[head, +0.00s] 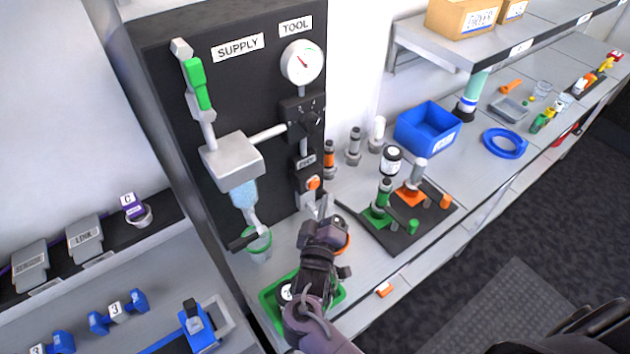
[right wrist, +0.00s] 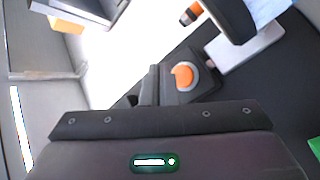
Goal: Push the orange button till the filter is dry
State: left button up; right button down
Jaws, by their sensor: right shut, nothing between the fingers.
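The filter (head: 243,194) is a clear bowl with light blue contents under a grey block on the panel. A cup with a green rim (head: 257,243) stands below it. My left gripper is not in view.
A round gauge (head: 301,62) is above the button. A green tray (head: 272,296) lies under my right arm. A dark board (head: 393,232) with green and orange fittings stands to the right, near a blue bin (head: 428,128).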

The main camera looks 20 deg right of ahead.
jog(key=shift+s+d+r+p, duration=0.1)
jog(key=shift+s+d+p, duration=0.2)
jog(key=shift+s, duration=0.4)
jog(key=shift+s+d+p, duration=0.2)
jog(key=shift+s+p, duration=0.1)
jog(key=shift+s, duration=0.4)
